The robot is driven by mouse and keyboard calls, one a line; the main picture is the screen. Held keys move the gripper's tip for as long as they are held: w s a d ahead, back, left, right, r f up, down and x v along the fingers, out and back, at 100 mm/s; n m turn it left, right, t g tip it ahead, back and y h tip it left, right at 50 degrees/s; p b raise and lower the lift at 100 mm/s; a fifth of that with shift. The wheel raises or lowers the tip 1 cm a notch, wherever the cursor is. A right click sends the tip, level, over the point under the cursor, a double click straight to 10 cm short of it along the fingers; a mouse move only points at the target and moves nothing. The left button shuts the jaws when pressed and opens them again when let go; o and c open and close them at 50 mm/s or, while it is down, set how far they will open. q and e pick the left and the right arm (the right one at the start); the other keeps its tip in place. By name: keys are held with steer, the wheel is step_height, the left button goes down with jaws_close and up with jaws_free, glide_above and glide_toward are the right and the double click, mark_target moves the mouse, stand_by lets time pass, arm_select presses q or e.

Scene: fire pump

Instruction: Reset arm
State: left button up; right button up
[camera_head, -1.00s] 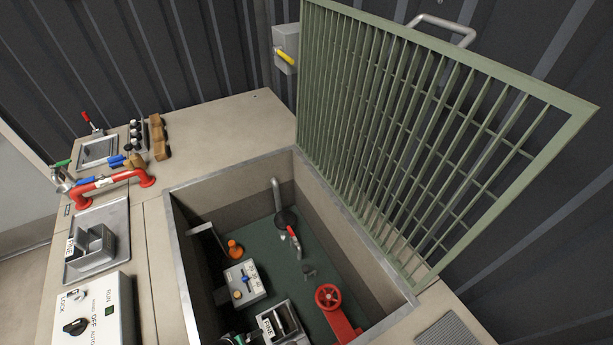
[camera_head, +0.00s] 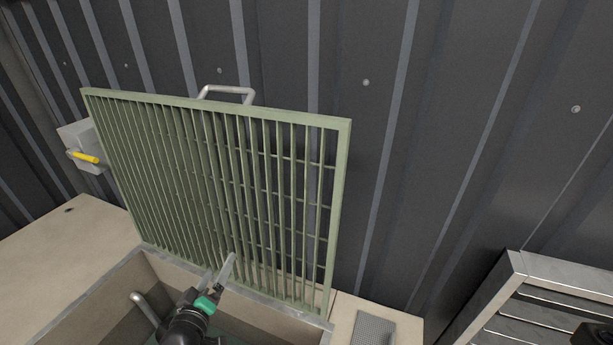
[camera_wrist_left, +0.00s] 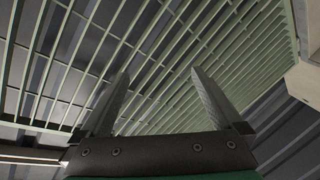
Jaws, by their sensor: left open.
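My left gripper (camera_head: 220,269) is at the lower middle of the head view, above the open pit in the bench. Its two fingers are apart with nothing between them. In the left wrist view its fingers (camera_wrist_left: 158,82) are spread in front of green grating bars. The raised green grate (camera_head: 215,190) stands tilted up behind the gripper, with a metal handle (camera_head: 227,94) on its top edge. I cannot tell whether the fingers touch the grate. My right gripper is not clearly visible.
The beige bench (camera_head: 65,262) has a clear surface at left. A grey box with a yellow lever (camera_head: 85,157) is on the dark ribbed wall (camera_head: 470,90). A grey ribbed pad (camera_head: 373,330) lies right of the pit. A metal drawer cabinet (camera_head: 545,300) stands at lower right.

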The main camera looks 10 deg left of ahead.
arm_select(q)
steer(key=s+d+r+m+t+h, duration=0.1)
steer(key=d+r+m+t, duration=0.2)
steer(key=r, duration=1.2)
steer(key=s+d+r+m+t+h, duration=0.1)
steer(key=s+d+r+t, duration=0.3)
steer(key=r, duration=1.1)
steer(key=s+d+r+m+t+h, duration=0.1)
steer(key=s+r+m+t, duration=0.1)
steer(key=s+r, duration=0.7)
steer(key=s+d+r+m+t, duration=0.2)
steer(key=s+r+m+t, duration=0.1)
steer(key=s+r, duration=0.55)
step_height(320, 180, up, 19)
steer(key=w+p, duration=0.2)
steer(key=p, duration=1.6)
steer(key=shift+w+a+m+g, duration=0.15)
steer(key=shift+a+m+g, duration=0.15)
steer(key=shift+m+g, duration=0.1)
steer(key=shift+f, duration=0.15)
